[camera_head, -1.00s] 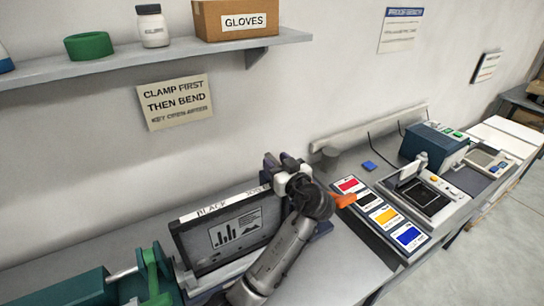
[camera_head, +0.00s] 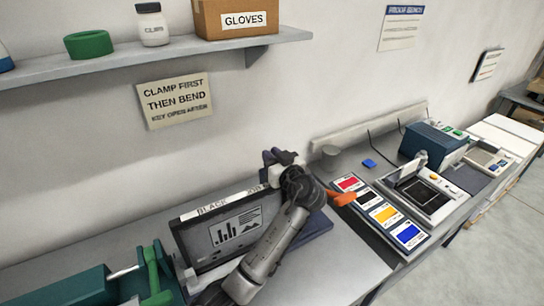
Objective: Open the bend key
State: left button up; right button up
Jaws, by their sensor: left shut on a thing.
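The dark plate bender (camera_head: 207,243) holds an upright plate marked with a bar chart and "BLACK" along its top edge. An orange handle (camera_head: 342,198), which looks like the bend key, sticks out to the right from behind my left wrist. My left gripper (camera_head: 277,157) is at the bender's right end, shut on what seems to be the bend key. My wrist hides the handle's inner end and the grip itself. My right gripper is not in view.
A green clamp lever (camera_head: 152,270) stands left of the bender. A shelf (camera_head: 150,62) hangs above. The bench front (camera_head: 335,265) is clear.

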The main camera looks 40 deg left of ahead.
pick_arm(q)
grip_shut()
